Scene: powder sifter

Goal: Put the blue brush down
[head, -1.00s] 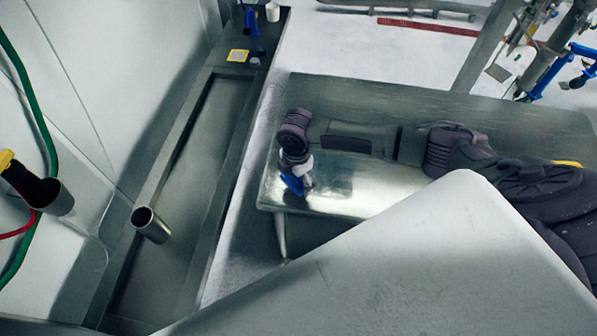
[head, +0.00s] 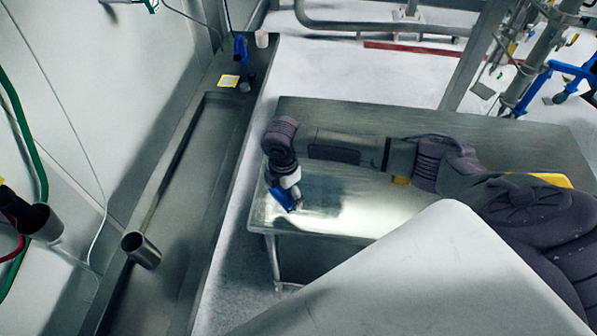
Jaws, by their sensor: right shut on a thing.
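The blue brush (head: 281,199) is in my right gripper (head: 287,184), at the left end of a steel table (head: 480,124). My right arm reaches in from the right, and the gripper points down. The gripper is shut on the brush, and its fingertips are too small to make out. The brush is over the table's left front part; I cannot tell whether it touches the top. My left gripper is not in view.
A long steel trough (head: 190,170) runs along the wall on the left, with a metal pipe end (head: 141,250) over it. A blue object (head: 240,47) and a white cup (head: 262,39) stand at its far end. A large pale surface (head: 430,280) fills the front. The table's far side is clear.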

